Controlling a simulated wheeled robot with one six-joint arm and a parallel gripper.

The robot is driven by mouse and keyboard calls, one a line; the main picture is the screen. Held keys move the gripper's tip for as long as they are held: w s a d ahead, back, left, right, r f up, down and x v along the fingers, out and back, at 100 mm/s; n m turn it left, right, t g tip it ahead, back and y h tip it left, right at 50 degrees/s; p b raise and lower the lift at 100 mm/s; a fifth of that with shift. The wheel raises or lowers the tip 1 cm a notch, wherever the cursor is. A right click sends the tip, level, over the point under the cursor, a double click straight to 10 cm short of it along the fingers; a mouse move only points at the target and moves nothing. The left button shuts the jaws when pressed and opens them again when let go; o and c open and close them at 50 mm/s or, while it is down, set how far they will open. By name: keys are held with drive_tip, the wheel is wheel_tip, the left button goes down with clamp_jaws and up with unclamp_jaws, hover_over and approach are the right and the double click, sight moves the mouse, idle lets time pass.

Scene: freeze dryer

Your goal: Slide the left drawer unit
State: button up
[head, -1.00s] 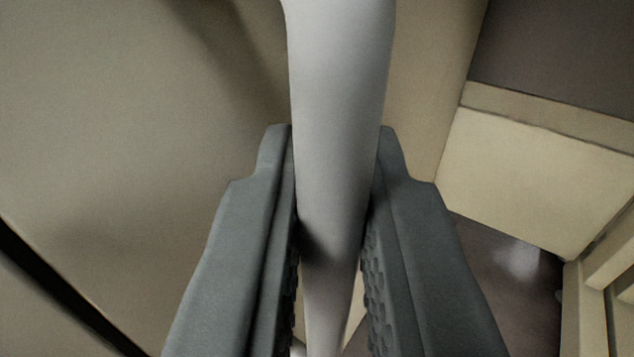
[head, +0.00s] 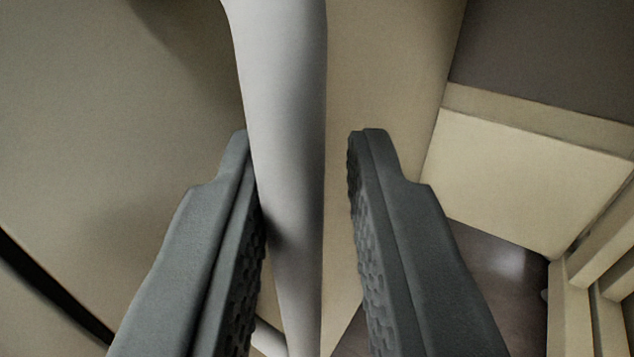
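A smooth pale grey bar handle (head: 288,130) runs from the top of the view down between the fingers of my gripper (head: 302,145). My gripper is open around the handle. The left finger lies close against the handle, and a clear gap shows between the handle and the right finger. Behind the handle is a large beige front panel (head: 110,120), which seems to belong to the drawer unit. I cannot tell whether this is the left unit.
A dark gap (head: 55,290) crosses the lower left. At the right is a beige box-like part (head: 530,175) with a dark grey surface above it (head: 560,50). Beige slats or frames (head: 585,290) stand at the lower right, beside a dark, shiny floor (head: 490,270).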

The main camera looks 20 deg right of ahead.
drive_tip(key=v, duration=1.7)
drive_tip(key=shift+s+r, duration=0.1)
drive_tip(key=shift+r, duration=0.05)
